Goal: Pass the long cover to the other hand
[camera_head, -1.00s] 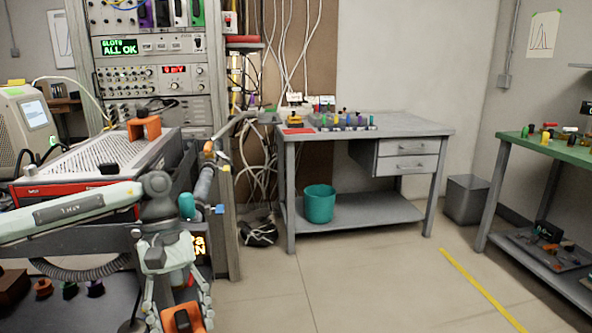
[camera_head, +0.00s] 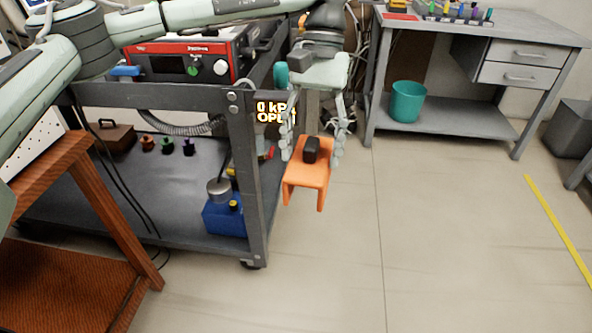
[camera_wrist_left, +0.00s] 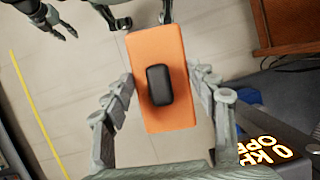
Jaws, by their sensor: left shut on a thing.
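The long cover (camera_head: 308,176) is an orange, bent plate with a black block on top. My left gripper (camera_head: 313,148) is shut on it, with fingers along both sides, and holds it in the air beside the cart. In the left wrist view the cover (camera_wrist_left: 177,112) lies between the two fingers of my left gripper (camera_wrist_left: 160,100). At the top left of that view, spread dark fingers of my right gripper (camera_wrist_left: 95,25) show near the cover's far end, apart from the left fingers. The right gripper is outside the head view.
A grey cart (camera_head: 247,165) stands close left of the cover, with a blue box (camera_head: 224,221) on its lower shelf. A brown wooden stand (camera_head: 70,285) is at lower left. A grey desk (camera_head: 440,110) with a teal bucket (camera_head: 407,101) is behind.

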